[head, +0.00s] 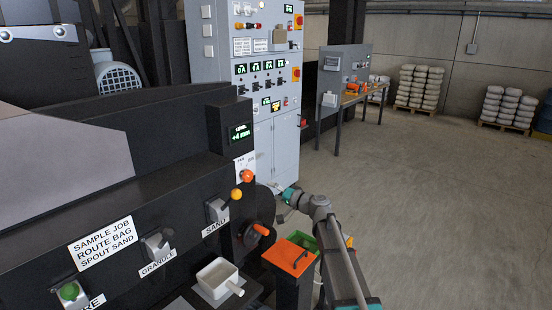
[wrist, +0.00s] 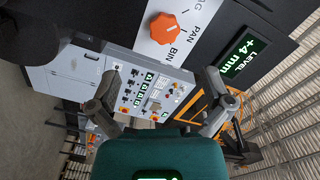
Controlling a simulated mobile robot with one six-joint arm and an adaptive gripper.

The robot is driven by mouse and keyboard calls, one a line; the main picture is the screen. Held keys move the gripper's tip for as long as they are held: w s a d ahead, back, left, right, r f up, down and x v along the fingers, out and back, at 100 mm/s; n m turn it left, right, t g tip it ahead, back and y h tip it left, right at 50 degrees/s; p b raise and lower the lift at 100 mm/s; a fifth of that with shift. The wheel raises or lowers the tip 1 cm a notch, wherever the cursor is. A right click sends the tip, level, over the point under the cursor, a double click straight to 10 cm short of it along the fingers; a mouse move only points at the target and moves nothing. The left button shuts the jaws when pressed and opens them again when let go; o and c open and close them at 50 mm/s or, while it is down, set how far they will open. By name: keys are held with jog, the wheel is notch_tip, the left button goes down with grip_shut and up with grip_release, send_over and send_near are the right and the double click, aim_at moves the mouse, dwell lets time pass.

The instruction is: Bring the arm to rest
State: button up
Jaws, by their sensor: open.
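My arm (head: 322,215) reaches up from the bottom of the head view and bends left toward the dark machine. Its wrist end is close to the machine's front corner, where the gripper itself is small and hard to make out. In the wrist view my gripper (wrist: 160,88) is open, its two grey fingers wide apart with nothing between them. Beyond the fingertips an orange selector knob (wrist: 163,28) sits on a white plate marked PAN and BIN. The knob (head: 246,176) also shows in the head view, apart from the fingers.
A level display (head: 240,132) reads +4 mm. A yellow-knobbed lever (head: 237,194) and an orange handle (head: 258,230) stick out from the machine. A white scoop-like pan (head: 217,279) and an orange-topped stand (head: 289,256) are below. A grey control cabinet (head: 275,150) stands behind. Open floor lies right.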

jog(key=s+d+f+n+g+h+b, duration=0.2)
jog(key=s+d+f+g+h, duration=0.1)
jog(key=s+f, duration=0.6)
jog(key=s+d+f+n+g+h+b, duration=0.1)
jog(key=s+d+f+g+h+b, duration=0.25)
jog(key=s+f, duration=0.55)
jog(key=s+d+f+g+h+b, duration=0.1)
jog(key=s+d+f+g+h, duration=0.1)
jog(key=s+d, duration=0.4)
jog(key=s+d+f+g+h+b, duration=0.1)
jog(key=s+d+f+g+h, duration=0.1)
jog(key=s+d+f+h, duration=0.3)
jog(key=s+d, duration=0.1)
jog(key=s, duration=0.2)
jog(key=shift+s+d+f+m, duration=0.15)
jog(key=shift+s+f+m, duration=0.15)
jog(key=shift+f+m, duration=0.1)
jog(key=shift+h, duration=0.25)
jog(key=c, duration=0.6)
